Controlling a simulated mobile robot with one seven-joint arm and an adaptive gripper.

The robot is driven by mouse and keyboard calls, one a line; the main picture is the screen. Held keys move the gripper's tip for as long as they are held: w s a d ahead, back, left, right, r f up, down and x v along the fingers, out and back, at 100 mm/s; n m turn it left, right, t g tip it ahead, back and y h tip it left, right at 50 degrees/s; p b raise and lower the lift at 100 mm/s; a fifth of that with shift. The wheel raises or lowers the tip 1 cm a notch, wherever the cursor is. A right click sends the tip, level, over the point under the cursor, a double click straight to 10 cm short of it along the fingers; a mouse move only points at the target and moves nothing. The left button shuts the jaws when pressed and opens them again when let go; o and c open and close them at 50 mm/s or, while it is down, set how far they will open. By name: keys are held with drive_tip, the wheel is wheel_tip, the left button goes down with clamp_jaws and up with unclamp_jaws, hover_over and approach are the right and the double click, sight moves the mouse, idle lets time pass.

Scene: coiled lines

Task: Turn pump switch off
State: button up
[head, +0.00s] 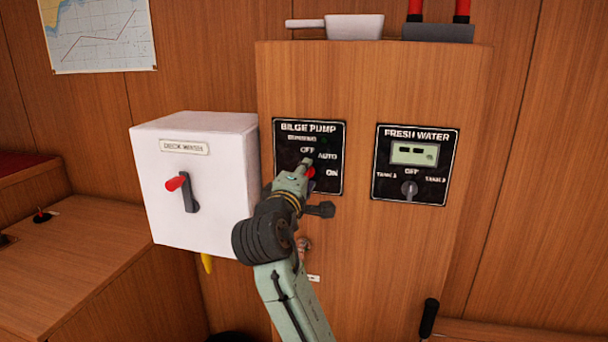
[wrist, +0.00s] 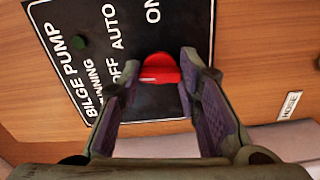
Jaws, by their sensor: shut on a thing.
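The black bilge pump panel (head: 335,130) is on the front of the wooden cabinet, marked OFF, AUTO and ON. Its red switch knob (head: 311,172) is partly hidden behind my gripper (head: 303,170) in the head view. In the wrist view the red knob (wrist: 160,71) sits between the two fingers of my gripper (wrist: 159,64), against the black panel (wrist: 75,25). My gripper is shut on the knob. The knob's pointing direction is hard to tell, as the fingers cover part of it.
A fresh water panel (head: 416,143) with a grey knob is to the right. A white box (head: 230,215) with a red-tipped lever (head: 182,188) stands out close to the left of my arm.

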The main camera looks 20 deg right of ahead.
drive_tip(key=shift+n, duration=0.7)
drive_tip(key=o, duration=1.2)
drive_tip(key=shift+c, duration=0.2)
drive_tip(key=shift+a, duration=0.1)
drive_tip(key=v, duration=1.1)
drive_tip(key=shift+s+a, duration=0.2)
drive_tip(key=shift+s, duration=0.15)
